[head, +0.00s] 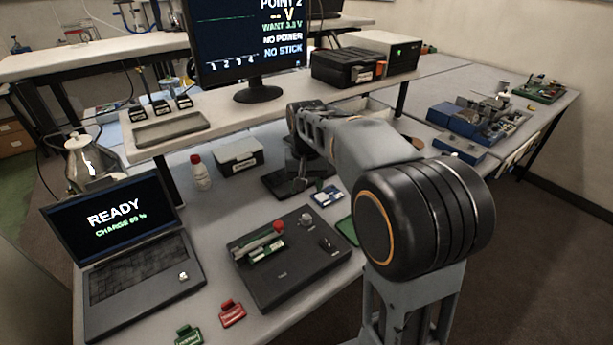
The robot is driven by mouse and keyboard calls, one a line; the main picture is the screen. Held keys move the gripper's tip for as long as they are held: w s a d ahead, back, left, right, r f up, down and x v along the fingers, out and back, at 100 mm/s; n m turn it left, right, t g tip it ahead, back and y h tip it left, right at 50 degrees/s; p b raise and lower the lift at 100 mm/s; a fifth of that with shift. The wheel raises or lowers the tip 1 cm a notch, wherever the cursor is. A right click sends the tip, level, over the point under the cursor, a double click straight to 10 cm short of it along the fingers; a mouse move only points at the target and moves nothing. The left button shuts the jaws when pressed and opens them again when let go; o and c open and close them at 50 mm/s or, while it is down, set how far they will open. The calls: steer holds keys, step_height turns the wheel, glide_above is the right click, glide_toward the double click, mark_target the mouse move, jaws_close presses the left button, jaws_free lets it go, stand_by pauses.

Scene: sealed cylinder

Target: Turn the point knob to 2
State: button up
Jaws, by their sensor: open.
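A dark flat test box (285,275) lies on the bench, with a small grey knob (305,220) near its back right corner. I cannot read a mark or pointer on the knob. A red round part (278,227) and a green board (267,249) sit on the box to the knob's left. The monitor (240,45) shows "POINT 2", "WANT 3.3 V", "NO POWER" and "NO STICK". My gripper (298,188) is open, behind the box and apart from the knob; its fingers are small and dark here.
A laptop (125,245) reading "READY" stands at left. A red clip (232,313) and a green clip (188,335) lie in front. A raised shelf (215,112) crosses the back.

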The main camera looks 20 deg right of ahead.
steer(key=shift+r, duration=1.25)
steer(key=s+f+n+t, duration=0.1)
steer(key=s+f+t, duration=0.1)
steer(key=s, duration=0.6)
steer(key=s+f+n+t, duration=0.1)
steer(key=s+f+t, duration=0.1)
steer(key=s, duration=0.7)
steer(key=shift+f+n, duration=0.3)
steer(key=shift+f, duration=0.45)
